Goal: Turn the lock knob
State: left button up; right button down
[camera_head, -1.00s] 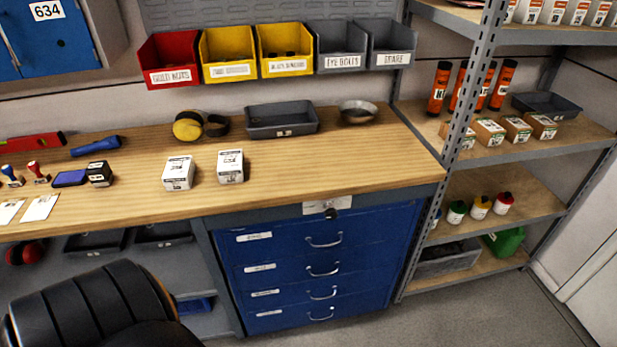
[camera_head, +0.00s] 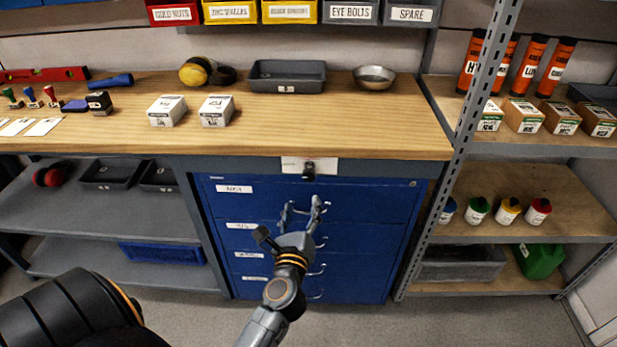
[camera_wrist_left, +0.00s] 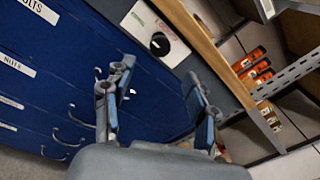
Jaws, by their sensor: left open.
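The lock knob (camera_head: 309,172) is a small black knob on a pale plate (camera_head: 292,165) on the bench's front rail, above the blue drawer cabinet (camera_head: 372,222). My left gripper (camera_head: 302,203) is in front of the top drawer, just below the knob and apart from it in the picture. It is open and empty. In the left wrist view, the black knob (camera_wrist_left: 159,44) sits on its plate beyond the open fingers (camera_wrist_left: 158,100), above the gap between them. The gripper partly hides the drawer handles. My right gripper does not show.
The wooden bench top (camera_head: 330,125) overhangs the cabinet and holds two white boxes, a grey tray (camera_head: 287,78) and a metal bowl (camera_head: 374,77). A shelf post (camera_head: 468,130) stands at the right. Open floor lies in front of the drawers.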

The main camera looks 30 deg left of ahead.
aim_at(308, 177)
pick_arm(q)
jog(key=p+x, duration=0.1)
jog(key=x, duration=1.1)
jog(key=shift+w, duration=0.3)
jog(key=c, duration=1.1)
